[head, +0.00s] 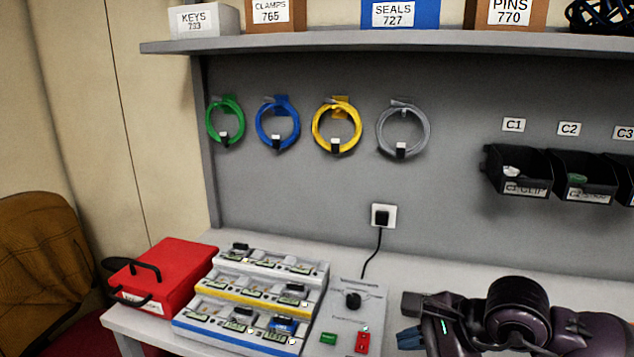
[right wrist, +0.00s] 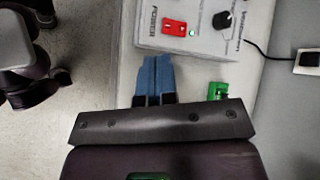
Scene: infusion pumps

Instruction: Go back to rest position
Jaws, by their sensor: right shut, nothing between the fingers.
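My right gripper (head: 408,338) is at the lower right of the head view, above the front part of the bench, to the right of the grey power box (head: 345,318). Its blue fingers (right wrist: 153,78) show in the right wrist view, pressed together with nothing between them. The power box (right wrist: 205,15) lies just beyond the fingertips there, with its red switch (right wrist: 174,28) and black knob (right wrist: 222,20). My left gripper is not in view.
A small green part (right wrist: 217,90) lies beside the fingers. A stepped rack of modules (head: 255,290) and a red case (head: 165,275) stand left on the bench. Coiled cables (head: 338,128) hang behind; black bins (head: 515,172) are at right. Bench behind the arm looks clear.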

